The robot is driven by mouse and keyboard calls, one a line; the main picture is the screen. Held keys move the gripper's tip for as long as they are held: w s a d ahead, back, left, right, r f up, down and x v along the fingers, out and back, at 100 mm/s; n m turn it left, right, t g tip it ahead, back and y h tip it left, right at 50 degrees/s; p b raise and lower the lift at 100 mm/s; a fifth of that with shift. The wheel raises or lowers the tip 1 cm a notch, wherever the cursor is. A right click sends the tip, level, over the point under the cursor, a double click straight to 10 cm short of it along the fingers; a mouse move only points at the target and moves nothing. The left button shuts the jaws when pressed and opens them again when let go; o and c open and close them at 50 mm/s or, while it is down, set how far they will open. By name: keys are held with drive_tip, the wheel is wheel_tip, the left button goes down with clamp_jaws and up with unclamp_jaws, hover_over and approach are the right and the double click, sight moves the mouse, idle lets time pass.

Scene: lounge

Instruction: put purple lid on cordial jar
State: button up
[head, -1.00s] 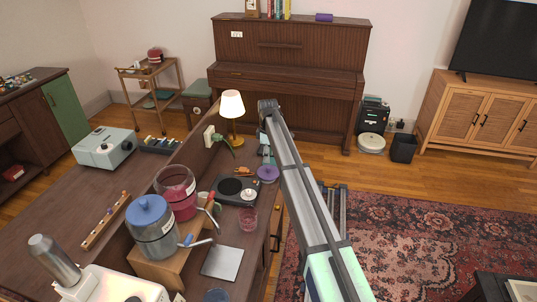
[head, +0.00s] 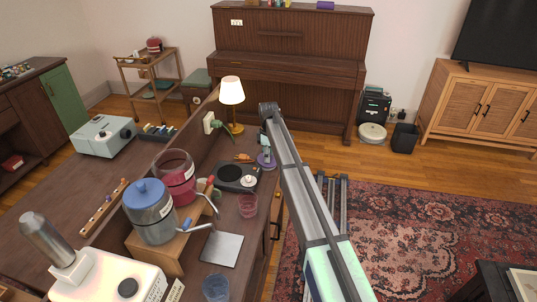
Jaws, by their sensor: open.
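The purple lid (head: 264,162) lies on the counter at its far right, just beyond the black hot plate. My gripper (head: 265,153) is small in the head view, pointing down at the lid and hiding part of it. Its jaws look open; whether they touch the lid I cannot tell. The cordial jar (head: 177,183) is a clear glass jar with red liquid and an open top. It stands left of the hot plate, behind a jar with a blue lid (head: 150,208).
A lit lamp (head: 232,92) stands behind. A grey board (head: 222,248) and a blue glass (head: 216,288) are at the front. A raised wooden ledge (head: 190,134) runs along the left.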

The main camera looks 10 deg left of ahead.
drive_tip(key=shift+f, duration=0.25)
drive_tip(key=shift+s, duration=0.1)
clamp_jaws()
drive_tip(key=shift+r, duration=0.2)
drive_tip(key=shift+r+p, duration=0.3)
drive_tip(key=shift+r, duration=0.2)
drive_tip(key=shift+r+p, duration=0.7)
drive_tip(key=shift+r, duration=1.2)
